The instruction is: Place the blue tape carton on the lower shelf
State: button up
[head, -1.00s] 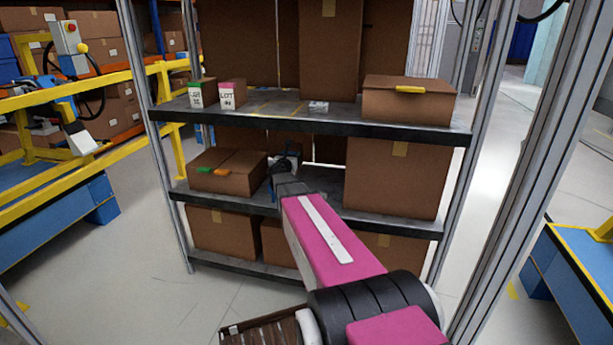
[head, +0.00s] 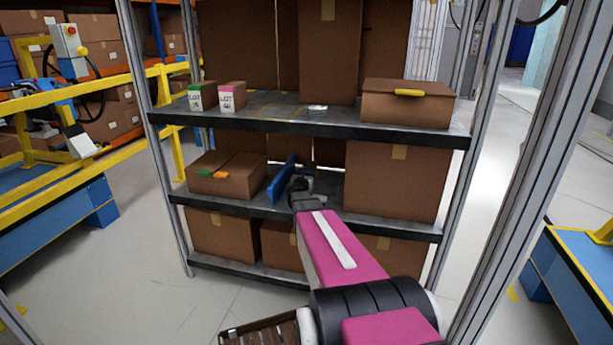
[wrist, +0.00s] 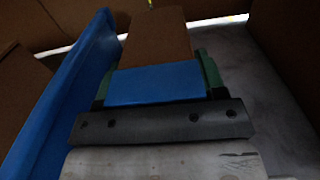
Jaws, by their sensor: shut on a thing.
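The blue tape carton (wrist: 157,45) is brown with a wide blue band and sits between the green fingers of my gripper (wrist: 156,75) in the wrist view. My gripper is shut on it. In the head view my gripper (head: 299,186) reaches in over the rack's middle level, which is the lower shelf (head: 335,215), and I cannot make the carton out there. I cannot tell whether the carton touches the shelf. A blue upright panel (head: 283,178) stands just left of my gripper. It also shows at the left in the wrist view (wrist: 65,100).
A low brown box (head: 226,178) with green and orange tabs lies left of the panel. A large brown box (head: 392,182) stands to the right. The upper shelf (head: 300,122) above carries small LOT cartons (head: 231,97) and a yellow-tabbed box (head: 408,103). Metal posts flank the rack.

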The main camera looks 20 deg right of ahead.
jog(key=shift+f, duration=0.65)
jog(key=o, duration=1.2)
jog(key=shift+f, duration=0.2)
jog(key=shift+r, duration=0.15)
jog(key=shift+s+r, duration=0.1)
jog(key=shift+r, duration=0.45)
jog(key=v, duration=1.2)
jog(key=shift+r, duration=0.2)
